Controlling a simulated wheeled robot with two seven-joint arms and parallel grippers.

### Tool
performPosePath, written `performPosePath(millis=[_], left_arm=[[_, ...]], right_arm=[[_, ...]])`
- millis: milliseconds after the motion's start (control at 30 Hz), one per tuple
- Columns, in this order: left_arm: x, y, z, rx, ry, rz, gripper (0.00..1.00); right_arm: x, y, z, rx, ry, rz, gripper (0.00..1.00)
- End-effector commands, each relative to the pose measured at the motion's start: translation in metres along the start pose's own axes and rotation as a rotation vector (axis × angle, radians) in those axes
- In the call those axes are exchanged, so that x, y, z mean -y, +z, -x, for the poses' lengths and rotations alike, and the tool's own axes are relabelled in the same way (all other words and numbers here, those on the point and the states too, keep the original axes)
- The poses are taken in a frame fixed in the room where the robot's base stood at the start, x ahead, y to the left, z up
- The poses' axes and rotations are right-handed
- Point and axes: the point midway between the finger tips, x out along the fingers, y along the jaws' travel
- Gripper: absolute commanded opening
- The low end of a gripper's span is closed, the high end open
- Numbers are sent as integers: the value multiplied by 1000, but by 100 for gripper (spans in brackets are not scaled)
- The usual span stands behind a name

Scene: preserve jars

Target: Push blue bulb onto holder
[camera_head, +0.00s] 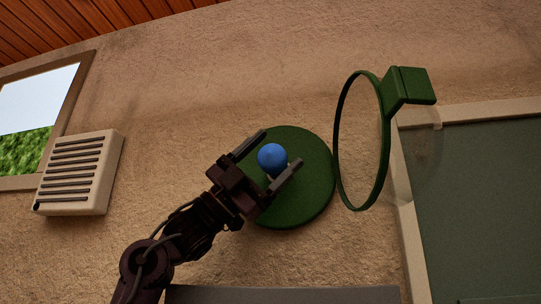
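The blue bulb (272,158) is round and shows in front of a round green disc (311,197) on the wall. A pale part shows just below the bulb, partly hidden. My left gripper (279,149) comes in from the lower left with its two dark fingers spread, one on each side of the bulb. I cannot tell whether either finger touches the bulb. The gripper hides the lower left part of the disc. No other holder is clearly visible, and I cannot tell whether the disc is the holder. My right gripper is not in view.
A green ring (338,149) on a green block (408,87) stands out from the wall right of the disc. A pale slatted vent box (78,173) and a window (40,112) are at left. A framed dark green panel (485,210) is at right.

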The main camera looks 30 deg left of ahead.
Motion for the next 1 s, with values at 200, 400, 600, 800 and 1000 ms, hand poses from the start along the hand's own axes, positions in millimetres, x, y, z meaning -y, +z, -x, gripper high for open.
performPosePath(millis=[200, 400, 600, 800, 1000], left_arm=[[-1, 0, 2, 0, 1, 0, 72], [-5, 2, 28, 2, 0, -2, 72], [14, 0, 68, 3, -4, -4, 72], [49, -3, 101, 2, -3, -3, 72], [74, -4, 124, 2, 0, -1, 72]], right_arm=[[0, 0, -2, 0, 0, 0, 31], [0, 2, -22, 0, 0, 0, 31], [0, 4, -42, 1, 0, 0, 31], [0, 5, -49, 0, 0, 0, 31], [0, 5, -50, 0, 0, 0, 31]])
